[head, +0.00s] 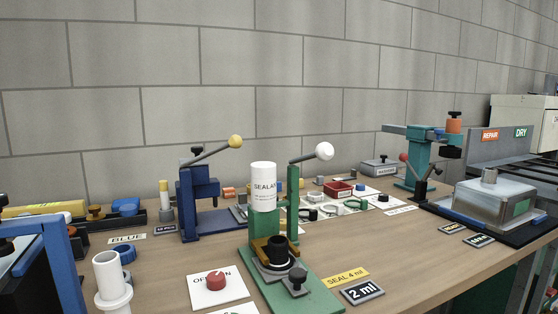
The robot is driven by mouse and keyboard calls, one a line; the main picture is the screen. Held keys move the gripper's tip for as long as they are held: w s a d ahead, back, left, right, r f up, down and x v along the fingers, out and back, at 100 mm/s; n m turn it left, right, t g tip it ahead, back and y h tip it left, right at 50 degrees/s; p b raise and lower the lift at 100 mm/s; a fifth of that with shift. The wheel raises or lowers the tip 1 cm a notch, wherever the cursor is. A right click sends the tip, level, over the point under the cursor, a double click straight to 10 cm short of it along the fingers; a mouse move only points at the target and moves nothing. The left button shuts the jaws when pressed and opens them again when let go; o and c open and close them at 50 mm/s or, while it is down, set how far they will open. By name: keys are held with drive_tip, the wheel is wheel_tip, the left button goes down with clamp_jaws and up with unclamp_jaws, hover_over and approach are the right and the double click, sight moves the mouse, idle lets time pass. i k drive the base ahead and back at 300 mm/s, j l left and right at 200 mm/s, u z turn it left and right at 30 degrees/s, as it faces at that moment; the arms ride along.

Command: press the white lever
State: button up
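The white lever is a round white knob (324,151) on a thin arm at the top of a green upright stand (293,192). The lever arm slants up to the right from the top of the stand. The stand rises from a green base plate (320,295). A white bottle labelled SEALANT (263,187) is held upright on the stand, just left of the lever. Below it, a black round part (277,249) sits in a brown holder on the plate. My gripper is not in view.
A blue press with a yellow-knobbed lever (235,141) stands to the left. A teal press (419,160) with a red knob stands at the back right, near a clear-lidded box (490,204). A red knob (215,280) and a white flanged tube (109,274) are in front. Wood shows at the front right.

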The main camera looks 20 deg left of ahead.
sight(324, 151)
drive_tip(key=u, duration=0.8)
drive_tip(key=i+l, duration=0.3)
